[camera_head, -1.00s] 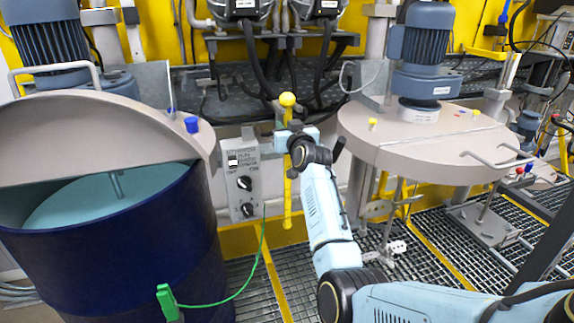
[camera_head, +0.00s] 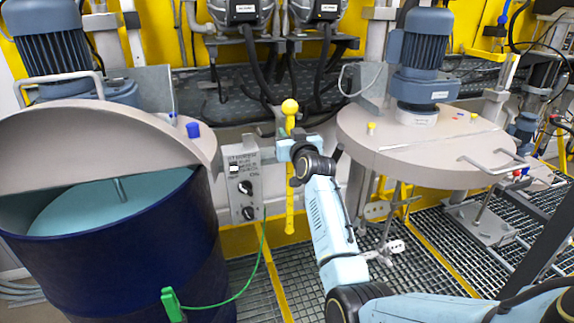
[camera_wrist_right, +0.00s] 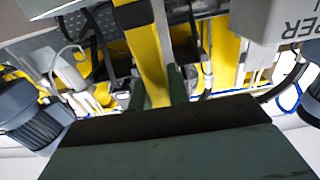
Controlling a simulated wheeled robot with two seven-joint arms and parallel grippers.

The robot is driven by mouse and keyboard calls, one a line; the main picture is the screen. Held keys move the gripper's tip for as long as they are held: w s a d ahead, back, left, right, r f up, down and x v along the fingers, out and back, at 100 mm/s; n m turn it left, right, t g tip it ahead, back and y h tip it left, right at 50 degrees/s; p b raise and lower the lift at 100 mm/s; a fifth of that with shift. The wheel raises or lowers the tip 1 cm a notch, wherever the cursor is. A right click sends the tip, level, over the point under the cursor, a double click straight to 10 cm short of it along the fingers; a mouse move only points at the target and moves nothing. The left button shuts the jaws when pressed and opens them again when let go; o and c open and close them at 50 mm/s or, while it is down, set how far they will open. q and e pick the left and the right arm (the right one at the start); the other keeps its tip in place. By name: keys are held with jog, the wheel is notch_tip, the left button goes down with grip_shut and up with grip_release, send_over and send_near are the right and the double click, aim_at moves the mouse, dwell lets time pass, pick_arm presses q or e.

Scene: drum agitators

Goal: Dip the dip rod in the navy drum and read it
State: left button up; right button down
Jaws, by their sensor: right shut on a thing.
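The dip rod (camera_head: 290,210) is a yellow rod with a ball on top. It hangs upright between the two drums, beside the grey switch box. My right gripper (camera_head: 287,148) is shut on its upper part, below the ball. In the right wrist view the yellow rod (camera_wrist_right: 149,55) stands between my gripper's fingers (camera_wrist_right: 155,95). The navy drum (camera_head: 120,255) is at the left, its beige lid (camera_head: 90,145) tilted up. Pale teal liquid (camera_head: 95,205) and a thin shaft show through the opening. The rod is right of this drum and outside it. My left gripper is not in view.
The switch box (camera_head: 243,185) stands between the drum and the rod. A green clip (camera_head: 171,304) with a cable sits on the drum's front. A second beige lid (camera_head: 420,145) with a blue motor (camera_head: 424,55) is at right. Metal grating (camera_head: 440,265) covers the floor.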

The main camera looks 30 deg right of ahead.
jog(key=p+v, duration=0.6)
jog(key=v, duration=0.1)
jog(key=shift+s, duration=0.4)
jog(key=shift+a, duration=0.1)
